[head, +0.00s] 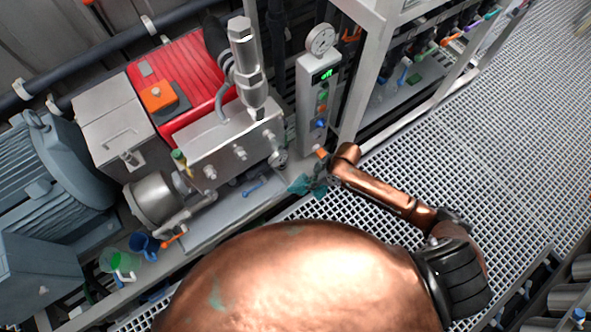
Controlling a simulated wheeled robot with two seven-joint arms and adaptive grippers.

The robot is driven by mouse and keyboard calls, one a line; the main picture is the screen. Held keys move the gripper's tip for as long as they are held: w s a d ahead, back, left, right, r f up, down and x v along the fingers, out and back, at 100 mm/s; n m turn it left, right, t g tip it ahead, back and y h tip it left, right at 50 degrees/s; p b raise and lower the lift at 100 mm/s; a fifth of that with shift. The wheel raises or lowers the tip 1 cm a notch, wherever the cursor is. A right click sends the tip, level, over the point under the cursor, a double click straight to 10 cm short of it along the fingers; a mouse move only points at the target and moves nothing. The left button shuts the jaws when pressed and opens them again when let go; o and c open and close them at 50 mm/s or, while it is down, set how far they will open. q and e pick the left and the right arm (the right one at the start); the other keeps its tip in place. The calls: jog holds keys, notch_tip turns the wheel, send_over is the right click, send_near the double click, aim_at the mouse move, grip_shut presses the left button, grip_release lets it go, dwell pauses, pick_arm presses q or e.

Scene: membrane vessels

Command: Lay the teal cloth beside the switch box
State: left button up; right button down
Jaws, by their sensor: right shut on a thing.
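The teal cloth (302,186) is a small crumpled piece at the edge of the grey ledge, below the pump unit. My right gripper (317,183) is at its right side, shut on it. The gripper's fingers are small and dark, and part of the cloth is hidden by them. A narrow grey upright box (306,92) with a lit display, coloured buttons and a round gauge on top is the likely switch box. It stands just above the gripper and cloth in the picture. My left gripper is not in view.
A red pump unit (195,78) with steel fittings stands left of the box. A blue-handled tool (253,188), a blue jug (143,244) and a green-and-white jug (120,262) are on the ledge. A white post (372,68) rises right of the box. Open grating (480,150) lies to the right.

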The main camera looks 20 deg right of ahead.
pick_arm(q)
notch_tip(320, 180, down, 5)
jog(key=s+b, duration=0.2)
jog(key=b, duration=0.3)
pick_arm(e)
jog(key=w+d+f+b, duration=0.1)
jog(key=w+f, duration=0.3)
jog(key=w+d+f+b, duration=0.1)
jog(key=w+f, duration=0.3)
jog(key=w, duration=0.1)
jog(key=w+d+f+b, duration=0.1)
jog(key=w+f, duration=0.3)
jog(key=shift+w+d, duration=0.1)
jog(key=shift+w, duration=0.1)
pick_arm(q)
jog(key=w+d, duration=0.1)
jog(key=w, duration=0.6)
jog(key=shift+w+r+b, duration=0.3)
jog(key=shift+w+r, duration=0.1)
pick_arm(e)
jog(key=shift+f, duration=0.55)
jog(key=c, duration=1.4)
grip_release()
jog(key=shift+o, duration=0.2)
jog(key=shift+r, duration=0.1)
